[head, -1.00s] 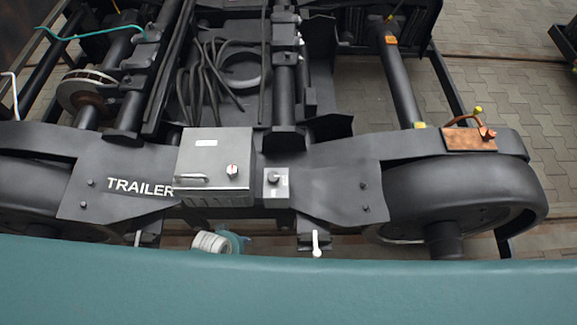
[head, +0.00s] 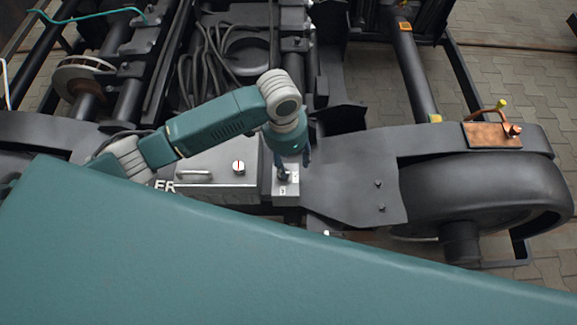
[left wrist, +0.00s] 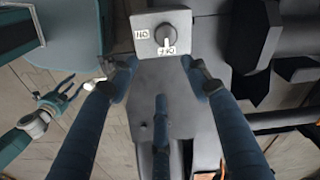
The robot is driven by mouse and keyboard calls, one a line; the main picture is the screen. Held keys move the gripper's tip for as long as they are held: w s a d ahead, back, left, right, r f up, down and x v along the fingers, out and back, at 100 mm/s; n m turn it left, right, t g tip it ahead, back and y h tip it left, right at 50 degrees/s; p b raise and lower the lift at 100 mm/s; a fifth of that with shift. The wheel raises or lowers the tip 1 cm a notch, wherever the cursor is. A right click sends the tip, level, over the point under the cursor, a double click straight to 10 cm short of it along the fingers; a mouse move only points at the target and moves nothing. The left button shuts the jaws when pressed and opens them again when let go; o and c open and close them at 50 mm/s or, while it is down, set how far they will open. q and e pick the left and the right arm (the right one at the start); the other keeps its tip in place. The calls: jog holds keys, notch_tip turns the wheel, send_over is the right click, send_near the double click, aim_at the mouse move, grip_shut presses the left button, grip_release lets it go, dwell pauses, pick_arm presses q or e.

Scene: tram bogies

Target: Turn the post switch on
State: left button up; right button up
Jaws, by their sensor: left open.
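The post switch is a small grey box (head: 287,197) with a round knob, beside the larger grey cabinet on the bogie frame. In the left wrist view its dark knob (left wrist: 166,36) has a pale pointer, turned toward the lower label, which reads OFF upside down. The label at its left reads ON upside down. My left gripper (head: 291,166) is over the box in the head view, partly hiding the knob. Its fingers (left wrist: 159,76) are spread open and empty, apart from the knob. My right gripper (left wrist: 57,94) shows at the left of the wrist view, with fingers apart.
The grey cabinet (head: 222,170) with a handle and a red-marked dial (head: 239,167) stands left of the switch. A white lever (left wrist: 91,84) sits near a left finger.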

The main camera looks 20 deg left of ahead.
pick_arm(q)
jog(key=shift+m+y, duration=0.3)
jog(key=shift+y, duration=0.2)
jog(key=f, duration=0.3)
jog(key=a+f, duration=0.1)
jog(key=f, duration=0.2)
jog(key=w+a+f, duration=0.1)
jog(key=f, duration=0.2)
jog(key=shift+a, duration=0.15)
